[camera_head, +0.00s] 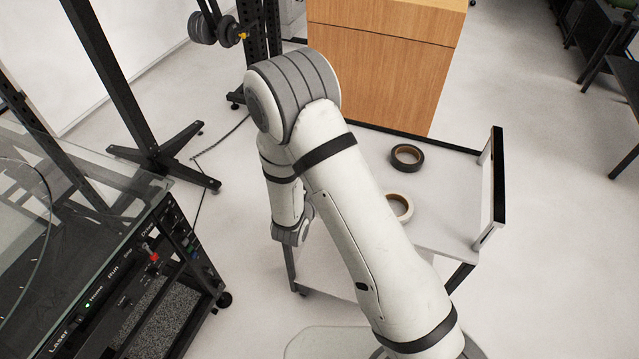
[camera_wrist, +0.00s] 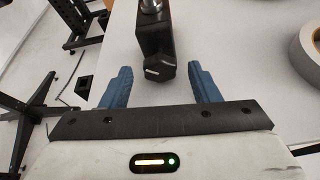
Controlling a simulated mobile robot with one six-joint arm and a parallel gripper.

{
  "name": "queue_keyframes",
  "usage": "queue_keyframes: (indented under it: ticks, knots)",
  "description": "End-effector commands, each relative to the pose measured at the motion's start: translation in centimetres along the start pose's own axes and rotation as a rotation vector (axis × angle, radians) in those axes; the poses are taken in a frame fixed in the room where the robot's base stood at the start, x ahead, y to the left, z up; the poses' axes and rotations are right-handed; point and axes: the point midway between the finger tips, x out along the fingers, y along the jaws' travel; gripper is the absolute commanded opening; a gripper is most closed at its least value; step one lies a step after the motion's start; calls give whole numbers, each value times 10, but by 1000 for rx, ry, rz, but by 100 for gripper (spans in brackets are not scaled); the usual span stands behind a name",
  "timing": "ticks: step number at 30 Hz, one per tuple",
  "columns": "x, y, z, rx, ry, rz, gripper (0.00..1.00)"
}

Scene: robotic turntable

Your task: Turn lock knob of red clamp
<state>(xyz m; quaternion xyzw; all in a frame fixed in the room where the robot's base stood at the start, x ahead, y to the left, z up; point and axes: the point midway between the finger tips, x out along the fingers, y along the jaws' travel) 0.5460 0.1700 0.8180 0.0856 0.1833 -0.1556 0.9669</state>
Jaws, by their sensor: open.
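In the wrist view, a dark knob (camera_wrist: 160,70) sits on the near end of a black block (camera_wrist: 154,38), with a silver metal part at the far top edge. I see no red on this piece, so I cannot tell that it is the red clamp. My gripper (camera_wrist: 161,75) has two blue fingers spread apart, one on each side of the knob, with visible gaps on both sides. Its jaws are open and empty. In the head view my arm hides the gripper, the block and the knob.
A white cart top (camera_head: 440,188) lies under my arm. A black tape roll (camera_head: 394,158) and a pale tape roll (camera_head: 408,212) rest on it. A wooden cabinet (camera_head: 380,70) stands behind. A glass-topped black control unit (camera_head: 135,285) is at the left; dark stands rise behind it.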

Motion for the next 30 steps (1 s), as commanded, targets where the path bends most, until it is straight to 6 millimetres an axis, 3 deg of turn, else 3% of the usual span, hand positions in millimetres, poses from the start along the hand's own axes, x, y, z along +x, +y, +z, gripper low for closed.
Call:
queue_keyframes:
  ticks: [11, 27, 30]
  knots:
    - [8, 0, 0, 0, 0, 0, 56]
    - [7, 0, 0, 0, 0, 1, 11]
    - [7, -1, 0, -3, 0, 1, 11]
